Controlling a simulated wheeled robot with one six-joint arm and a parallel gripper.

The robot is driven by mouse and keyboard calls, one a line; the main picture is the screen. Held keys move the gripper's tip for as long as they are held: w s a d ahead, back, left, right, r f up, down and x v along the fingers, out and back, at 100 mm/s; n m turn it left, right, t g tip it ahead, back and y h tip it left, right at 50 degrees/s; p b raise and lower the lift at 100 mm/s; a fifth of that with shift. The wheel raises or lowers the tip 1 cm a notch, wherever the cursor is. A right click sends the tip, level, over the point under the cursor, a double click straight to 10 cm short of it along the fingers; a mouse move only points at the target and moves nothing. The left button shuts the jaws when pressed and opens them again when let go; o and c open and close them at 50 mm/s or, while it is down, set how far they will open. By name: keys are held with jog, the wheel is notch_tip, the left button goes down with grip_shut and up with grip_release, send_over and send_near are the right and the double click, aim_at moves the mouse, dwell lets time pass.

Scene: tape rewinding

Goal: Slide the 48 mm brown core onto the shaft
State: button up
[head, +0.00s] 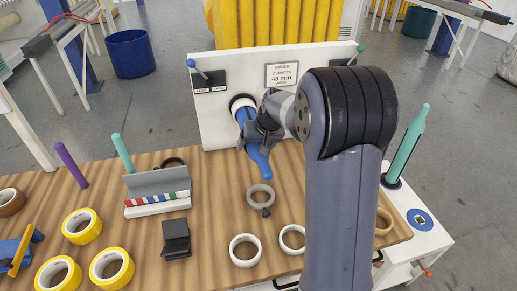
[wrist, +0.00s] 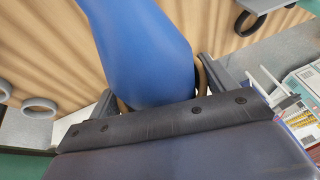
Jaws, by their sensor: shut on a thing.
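My gripper (head: 258,135) is at the white upright panel (head: 215,125), close beside a round black-and-white hub (head: 238,101). A blue lever-like part (head: 262,168) hangs down from the hub, past my gripper. In the wrist view the blue part (wrist: 145,50) fills the middle, in front of the jaws. Brown curved edges of a core (wrist: 203,76) show behind it, between my fingers, and the gripper is shut on this core. Most of the core and the shaft are hidden, so I cannot tell whether the core is around the shaft.
A grey roll (head: 260,196) and white rolls (head: 245,250) lie on the wooden table below the panel. Yellow rolls (head: 82,226), a dispenser (head: 158,190) and a black block (head: 176,238) are at left.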

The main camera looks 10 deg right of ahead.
jog(key=w+p, duration=0.3)
jog(key=w, duration=0.6)
jog(key=shift+w+r+p, duration=0.15)
jog(key=shift+p, duration=0.25)
jog(key=shift+w+p, duration=0.35)
jog(key=shift+w, duration=0.6)
jog(key=shift+w, duration=0.15)
jog(key=shift+w+p, duration=0.3)
jog(key=shift+w, duration=0.05)
jog(key=shift+f, duration=0.25)
jog(key=o, duration=0.9)
jog(key=shift+o, duration=0.2)
jog(key=shift+r, duration=0.1)
